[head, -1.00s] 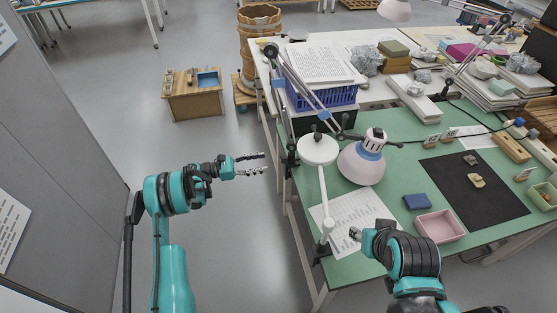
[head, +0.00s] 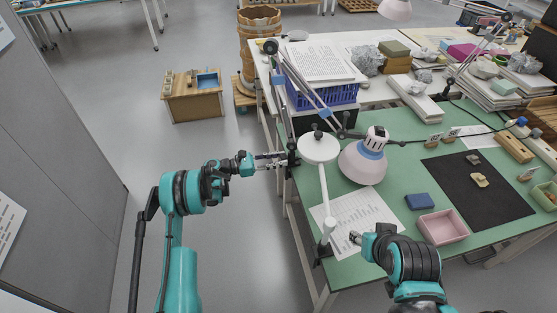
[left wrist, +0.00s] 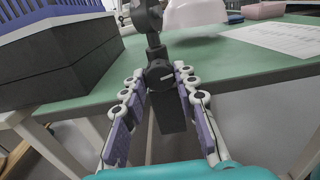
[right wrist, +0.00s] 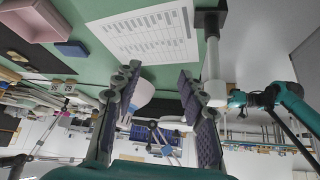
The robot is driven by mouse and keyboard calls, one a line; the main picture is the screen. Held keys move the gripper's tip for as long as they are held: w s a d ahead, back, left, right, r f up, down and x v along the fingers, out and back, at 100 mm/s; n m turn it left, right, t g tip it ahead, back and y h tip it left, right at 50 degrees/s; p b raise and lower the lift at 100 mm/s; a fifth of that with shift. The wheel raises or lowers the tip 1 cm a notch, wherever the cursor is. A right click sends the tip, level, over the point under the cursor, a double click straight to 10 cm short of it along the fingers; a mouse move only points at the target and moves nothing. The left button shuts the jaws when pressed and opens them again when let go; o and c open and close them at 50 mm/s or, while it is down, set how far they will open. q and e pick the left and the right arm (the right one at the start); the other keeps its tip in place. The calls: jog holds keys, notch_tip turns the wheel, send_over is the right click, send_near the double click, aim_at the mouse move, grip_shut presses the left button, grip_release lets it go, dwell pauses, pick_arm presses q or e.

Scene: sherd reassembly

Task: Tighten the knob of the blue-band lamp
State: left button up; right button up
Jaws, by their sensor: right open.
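The blue-band lamp (head: 362,163) has a pale shade with a blue band and stands over the green bench. Its jointed arm rises from a dark clamp at the bench's left edge. In the left wrist view the clamp's round dark knob (left wrist: 160,73), with a pale mark on its face, sits between the fingertips. My left gripper (head: 274,161) is at the clamp, its fingers spread either side of the knob (left wrist: 162,85). I see gaps, so no grip on it. My right gripper (head: 355,238) is open and empty above the bench's front, near a printed sheet.
A white round-headed lamp (head: 318,148) on a white post stands between my grippers. A blue crate (head: 322,97) sits on a black box behind the clamp. A pink tray (head: 442,226), a blue box (head: 418,201) and a black mat (head: 490,205) lie right.

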pick_arm(q)
grip_shut()
jog(key=shift+m, duration=1.4)
jog(key=o, duration=0.9)
grip_release()
jog(key=v, duration=1.2)
